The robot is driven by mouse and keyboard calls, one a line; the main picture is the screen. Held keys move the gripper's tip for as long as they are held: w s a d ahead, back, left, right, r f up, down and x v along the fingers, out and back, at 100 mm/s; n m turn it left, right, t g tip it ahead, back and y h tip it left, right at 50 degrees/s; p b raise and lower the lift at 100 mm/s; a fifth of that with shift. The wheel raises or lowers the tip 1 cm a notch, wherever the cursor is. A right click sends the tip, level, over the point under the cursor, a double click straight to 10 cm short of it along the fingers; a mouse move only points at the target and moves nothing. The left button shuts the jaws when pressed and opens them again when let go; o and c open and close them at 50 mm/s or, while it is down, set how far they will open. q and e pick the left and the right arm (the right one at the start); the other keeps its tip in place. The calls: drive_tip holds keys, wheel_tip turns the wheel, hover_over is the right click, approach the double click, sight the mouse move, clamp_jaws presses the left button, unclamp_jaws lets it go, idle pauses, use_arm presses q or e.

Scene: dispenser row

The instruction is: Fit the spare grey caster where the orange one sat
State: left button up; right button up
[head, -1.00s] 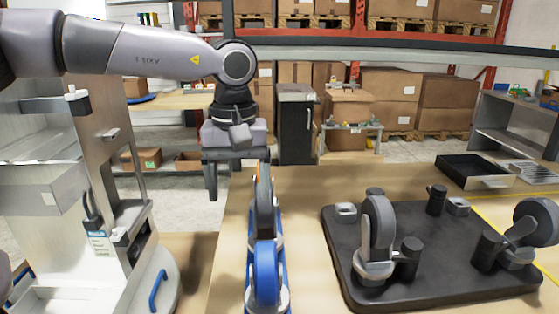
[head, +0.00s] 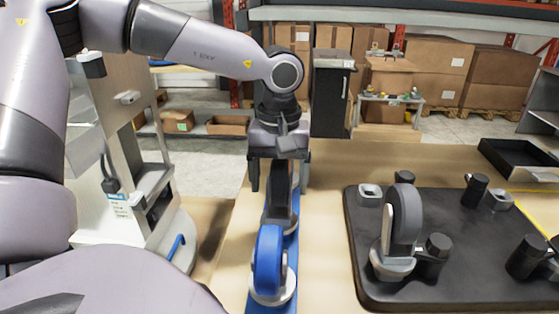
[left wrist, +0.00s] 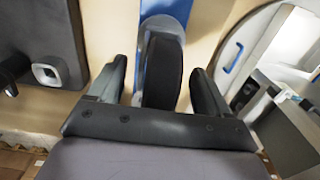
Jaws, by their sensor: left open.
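A dark grey-wheeled caster (head: 278,208) stands on a narrow blue strip (head: 288,300), behind a blue-wheeled caster (head: 268,262). My left gripper (head: 280,182) points down over the grey caster. In the left wrist view the gripper's fingers (left wrist: 160,85) are open, one on each side of the dark wheel (left wrist: 163,72), with small gaps. A black base plate (head: 400,298) lies to the right. It carries an upright grey caster (head: 404,222) and light square mounts without casters, at its far left (head: 370,194) and far side (head: 498,200). No orange caster shows. My right gripper is out of view.
Dark posts (head: 474,190) stand on the plate. A black tray (head: 520,165) lies at the far right. Bare wooden tabletop lies between the strip and the plate. A grey-white cart (head: 125,180) stands left of the table. Shelves with boxes are behind.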

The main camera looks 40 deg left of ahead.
use_arm(q)
drive_tip(key=shift+f, duration=0.25)
drive_tip(key=c, duration=1.3)
